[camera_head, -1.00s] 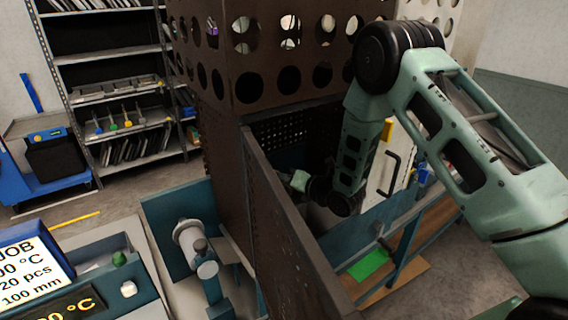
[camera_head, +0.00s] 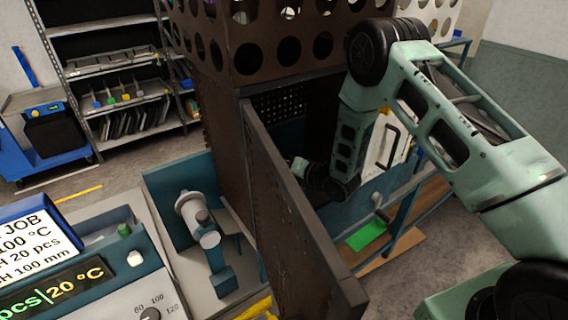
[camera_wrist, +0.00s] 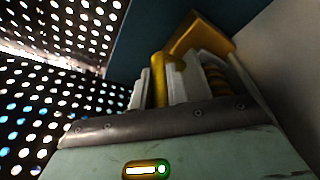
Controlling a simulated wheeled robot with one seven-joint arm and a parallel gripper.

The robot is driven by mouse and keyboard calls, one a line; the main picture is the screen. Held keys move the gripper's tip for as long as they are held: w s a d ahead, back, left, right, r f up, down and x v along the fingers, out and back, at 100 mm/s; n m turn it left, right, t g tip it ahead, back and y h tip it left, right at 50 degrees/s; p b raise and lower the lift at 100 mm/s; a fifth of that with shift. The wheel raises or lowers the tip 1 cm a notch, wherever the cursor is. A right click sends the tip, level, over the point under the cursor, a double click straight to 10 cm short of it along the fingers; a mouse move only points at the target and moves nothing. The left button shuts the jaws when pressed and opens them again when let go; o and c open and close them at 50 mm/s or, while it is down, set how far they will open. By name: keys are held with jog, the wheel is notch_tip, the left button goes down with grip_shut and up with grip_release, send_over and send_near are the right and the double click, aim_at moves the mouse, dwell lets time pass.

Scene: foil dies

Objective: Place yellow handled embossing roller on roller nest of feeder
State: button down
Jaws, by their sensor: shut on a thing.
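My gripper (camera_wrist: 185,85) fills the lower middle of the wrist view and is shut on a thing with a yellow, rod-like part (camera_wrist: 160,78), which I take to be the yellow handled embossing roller. A yellow-orange block-like part (camera_wrist: 202,36) and a ribbed yellow piece show beside and behind the fingers. In the head view the gripper is mostly hidden behind a brown panel; only my wrist shows at its edge. I cannot make out the roller nest of the feeder in either view.
The brown panel (camera_head: 285,205) and perforated guard (camera_head: 270,45) stand close to my arm. A teal stand with a pale roll (camera_head: 192,210) is left of the panel. A control console (camera_head: 95,270) is at front left. A shelf (camera_head: 110,75) stands behind.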

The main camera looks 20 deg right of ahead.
jog(key=c, duration=1.4)
grip_release()
jog(key=shift+o, duration=0.2)
jog(key=b+v, duration=0.4)
jog(key=v, duration=0.8)
jog(key=shift+r, duration=0.15)
